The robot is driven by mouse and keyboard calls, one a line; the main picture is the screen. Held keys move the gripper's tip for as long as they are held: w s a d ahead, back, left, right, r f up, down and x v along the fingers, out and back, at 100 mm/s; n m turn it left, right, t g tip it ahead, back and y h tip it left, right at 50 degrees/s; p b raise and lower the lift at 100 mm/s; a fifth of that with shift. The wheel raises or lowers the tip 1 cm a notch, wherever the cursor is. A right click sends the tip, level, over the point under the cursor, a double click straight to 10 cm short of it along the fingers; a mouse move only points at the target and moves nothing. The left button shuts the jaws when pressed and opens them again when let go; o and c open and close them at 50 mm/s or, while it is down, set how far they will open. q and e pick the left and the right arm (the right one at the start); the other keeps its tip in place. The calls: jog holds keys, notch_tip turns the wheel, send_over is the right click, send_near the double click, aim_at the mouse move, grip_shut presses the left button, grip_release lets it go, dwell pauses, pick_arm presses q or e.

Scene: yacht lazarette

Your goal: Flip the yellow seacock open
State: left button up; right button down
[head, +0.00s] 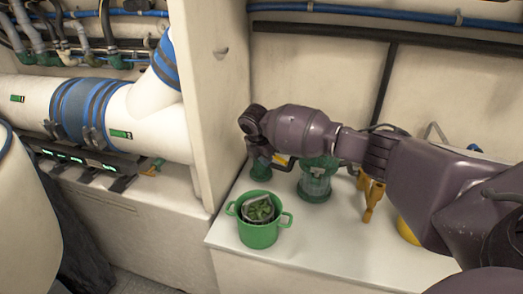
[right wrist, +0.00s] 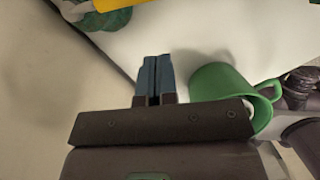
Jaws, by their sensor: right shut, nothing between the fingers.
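A yellow part (head: 281,160), which looks like the seacock's lever, shows just below my right wrist in the head view. A green body (head: 260,169) is beside it; my arm hides part of both. In the right wrist view a yellow piece (right wrist: 125,3) and a green fitting (right wrist: 105,19) are cut off by the top edge. My right gripper (right wrist: 155,60) has its blue fingers shut with nothing between them. The fingers appear apart from the yellow piece, which lies beyond them and to the left. My left gripper is not in view.
A green pot (head: 258,233) with a plant stands at the white counter's front left, close to the gripper. A green lantern-like item (head: 315,183), a yellow tool-like item (head: 373,197) and a yellow rounded object (head: 407,232) are farther right. A bulkhead (head: 222,110) rises left of the counter.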

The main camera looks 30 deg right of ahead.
aim_at(280, 158)
jog(key=d, duration=0.1)
jog(key=d+f, duration=0.1)
jog(key=w+d, duration=0.1)
jog(key=d, duration=0.1)
jog(key=shift+f+b, duration=0.2)
jog(key=shift+b, duration=0.2)
jog(key=shift+d, duration=0.1)
jog(key=shift+s+d+n, duration=0.1)
jog(key=shift+d+n, duration=0.15)
jog(key=shift+n, duration=0.05)
jog(key=shift+d+n, duration=0.55)
jog(key=shift+n, duration=0.15)
jog(key=shift+d+t, duration=0.15)
jog(key=shift+t, duration=0.15)
jog(key=shift+w+d+n+t+y, duration=0.15)
jog(key=shift+w+d+n, duration=0.1)
jog(key=shift+d+n, duration=0.4)
jog(key=shift+w+d+n+t+y, duration=0.15)
jog(key=shift+w+d+n, duration=0.05)
jog(key=shift+d+n, duration=0.45)
jog(key=shift+d, duration=0.1)
